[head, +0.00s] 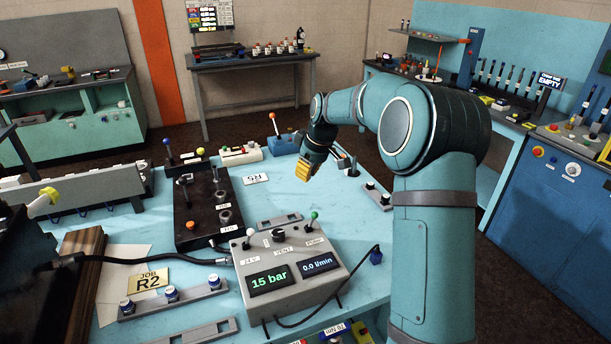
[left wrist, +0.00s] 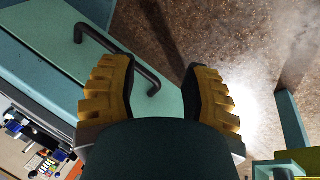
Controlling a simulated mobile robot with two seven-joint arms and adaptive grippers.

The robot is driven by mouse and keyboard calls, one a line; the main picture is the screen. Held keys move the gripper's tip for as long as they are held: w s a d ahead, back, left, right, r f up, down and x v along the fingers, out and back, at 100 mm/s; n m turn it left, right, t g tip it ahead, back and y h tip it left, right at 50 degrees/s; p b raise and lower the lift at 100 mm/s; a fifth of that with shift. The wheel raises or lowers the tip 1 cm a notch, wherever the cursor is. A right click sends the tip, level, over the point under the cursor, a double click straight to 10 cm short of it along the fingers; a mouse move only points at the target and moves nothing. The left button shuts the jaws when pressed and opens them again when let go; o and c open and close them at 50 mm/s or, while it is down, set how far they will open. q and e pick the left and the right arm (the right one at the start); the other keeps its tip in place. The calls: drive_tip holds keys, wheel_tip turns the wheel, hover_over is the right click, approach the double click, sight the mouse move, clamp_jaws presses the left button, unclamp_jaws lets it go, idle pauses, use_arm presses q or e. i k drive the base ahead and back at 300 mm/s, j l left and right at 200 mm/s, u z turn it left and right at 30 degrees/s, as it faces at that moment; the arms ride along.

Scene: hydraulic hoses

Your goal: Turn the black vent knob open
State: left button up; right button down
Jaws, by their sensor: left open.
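The black vent knob (head: 277,236) stands on the sloped top of the grey control box (head: 335,284), between a white-tipped and a green-tipped lever. A label below it appears to read VENT. The box's displays read 15 bar and 0.0 l/min. My right gripper (head: 305,169), with yellow fingers, hangs above the back of the blue table, behind and apart from the knob. Its finger gap cannot be made out. My left gripper (left wrist: 158,70) is open and empty in the left wrist view, over a teal surface and brown floor. The knob is not in that view.
A black manifold block (head: 208,205) with levers stands left of the box. A black hose (head: 150,259) and a cable (head: 352,277) run near the box.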

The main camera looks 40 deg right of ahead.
sight(277, 234)
drive_tip(key=k, duration=1)
